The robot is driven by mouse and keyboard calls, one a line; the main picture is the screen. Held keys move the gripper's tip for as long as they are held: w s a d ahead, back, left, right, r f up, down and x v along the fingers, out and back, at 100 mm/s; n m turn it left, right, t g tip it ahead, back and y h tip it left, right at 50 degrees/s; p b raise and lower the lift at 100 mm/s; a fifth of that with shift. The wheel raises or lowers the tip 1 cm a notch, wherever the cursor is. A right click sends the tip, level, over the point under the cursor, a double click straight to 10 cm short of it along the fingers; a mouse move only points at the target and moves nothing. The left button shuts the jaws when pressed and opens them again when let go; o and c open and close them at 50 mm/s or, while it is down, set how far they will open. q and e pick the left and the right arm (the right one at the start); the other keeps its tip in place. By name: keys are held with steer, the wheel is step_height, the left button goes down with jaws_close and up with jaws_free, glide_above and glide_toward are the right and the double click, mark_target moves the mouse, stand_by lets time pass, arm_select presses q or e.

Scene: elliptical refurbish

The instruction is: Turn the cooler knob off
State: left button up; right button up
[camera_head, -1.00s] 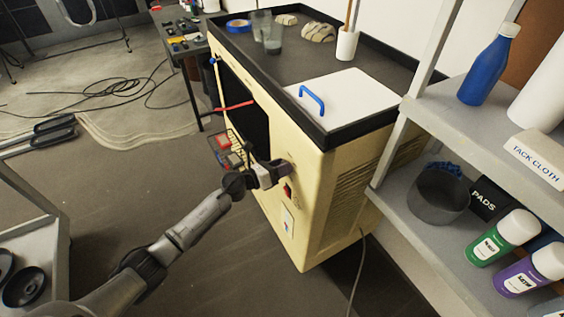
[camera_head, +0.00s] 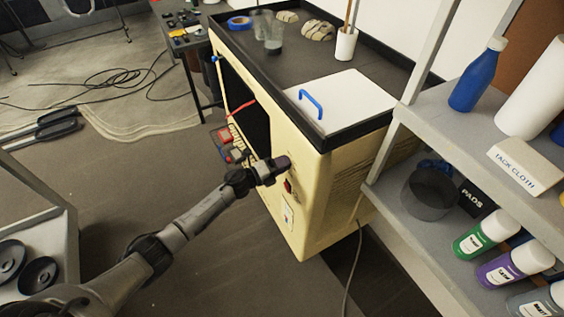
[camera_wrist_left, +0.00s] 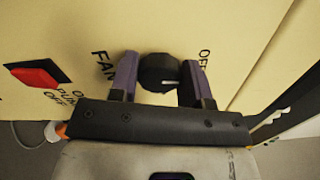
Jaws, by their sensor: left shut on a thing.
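The cooler (camera_head: 312,200) is a cream cabinet with a dark top, standing in the middle of the head view. Its round black knob (camera_wrist_left: 158,72) shows in the left wrist view, with a white mark pointing to the right. The lettering "FAN" is left of the knob and "OFF" is right of it. My left gripper (camera_head: 284,162) is at the cooler's front panel, and its purple fingers (camera_wrist_left: 159,80) are closed on both sides of the knob. In the head view the gripper hides the knob. My right gripper is not in view.
A red switch (camera_wrist_left: 36,74) is on the panel left of the knob, marked "PUMP" and "OFF". A grey shelf (camera_head: 460,120) with bottles and cans stands close to the right of the cooler. The floor left of the cooler is open around my arm.

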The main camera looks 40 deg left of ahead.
arm_select(q)
steer(key=shift+n, duration=0.5)
steer(key=o, duration=0.9)
steer(key=shift+p+v, duration=1.1)
steer(key=shift+v, duration=5.8)
